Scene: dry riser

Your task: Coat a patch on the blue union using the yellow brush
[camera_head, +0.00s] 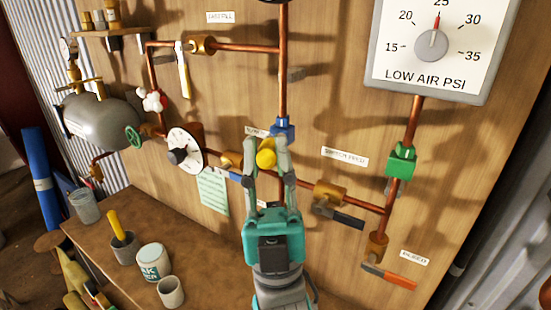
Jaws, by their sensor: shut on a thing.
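The blue union (284,127) sits on the vertical copper pipe at the middle of the board, just above and behind my fingertips. My gripper (267,147) is in front of this pipe, its two fingers on either side of a rounded yellow piece. That piece looks like the yellow brush (266,158) seen end-on, and my gripper is shut on it. Its bristles are hidden, so I cannot tell whether they touch the union. My fingers cover part of the pipe below the union. No coated patch can be made out on the visible blue surface.
A green union (401,160) is on the right pipe below the large gauge (443,40). Valves with levers and a round dial (184,150) surround my gripper. On the bench, a grey cup (124,248) holds an orange-yellow handle beside a white tin (153,262) and another cup (170,291).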

